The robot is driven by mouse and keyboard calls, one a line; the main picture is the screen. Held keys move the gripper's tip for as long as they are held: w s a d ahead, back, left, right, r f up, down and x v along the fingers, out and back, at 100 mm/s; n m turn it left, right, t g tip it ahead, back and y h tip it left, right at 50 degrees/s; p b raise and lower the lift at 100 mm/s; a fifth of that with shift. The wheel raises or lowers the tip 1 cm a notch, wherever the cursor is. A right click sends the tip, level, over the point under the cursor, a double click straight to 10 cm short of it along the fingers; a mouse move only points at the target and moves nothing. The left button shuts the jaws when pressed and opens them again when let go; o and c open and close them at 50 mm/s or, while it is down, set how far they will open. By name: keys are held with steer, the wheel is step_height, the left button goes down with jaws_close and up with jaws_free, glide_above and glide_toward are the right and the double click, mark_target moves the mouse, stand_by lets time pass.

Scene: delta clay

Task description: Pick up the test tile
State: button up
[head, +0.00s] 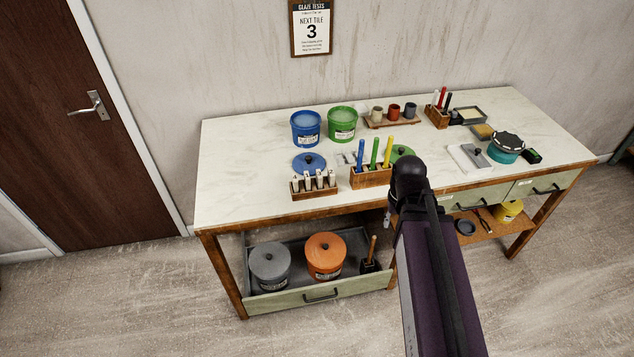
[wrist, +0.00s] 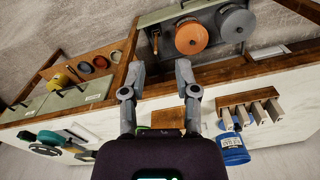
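A wooden rack (head: 315,193) at the table's front left holds several pale upright pieces (head: 319,180) that look like test tiles. I cannot read any number on them. The rack also shows at the right in the wrist view (wrist: 235,98), with its pale pieces (wrist: 259,111) side by side. My gripper (wrist: 161,72) is open and empty, its two fingers spread near the table's front edge, to the left of the rack in that view. In the head view my arm hides most of the gripper.
A pen-like tool holder (head: 370,179) stands right of the rack, and a blue lid (head: 309,162) lies behind it. Blue (head: 305,130) and green (head: 342,124) buckets stand farther back. An open drawer (head: 280,303) below holds grey and orange buckets. A wall sign (head: 311,29) reads "NEXT TILE 3".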

steer(key=w+a+r+n+p, duration=0.1)
steer(key=w+a, duration=0.3)
steer(key=w, duration=0.3)
steer(key=w+a+r+p, duration=0.1)
steer(key=w+a, duration=0.3)
steer(key=w, duration=0.3)
steer(key=r+n+p, duration=0.1)
steer(key=r+n, duration=0.1)
glide_above(319, 174)
steer(key=shift+w+d+f, duration=0.15)
steer(key=shift+f, duration=0.05)
step_height(319, 174, down, 9)
steer(key=b, duration=0.8)
steer(key=shift+r, duration=0.2)
steer(key=shift+f, duration=0.1)
steer(key=shift+f+b, duration=2.55)
steer(key=shift+b, duration=0.15)
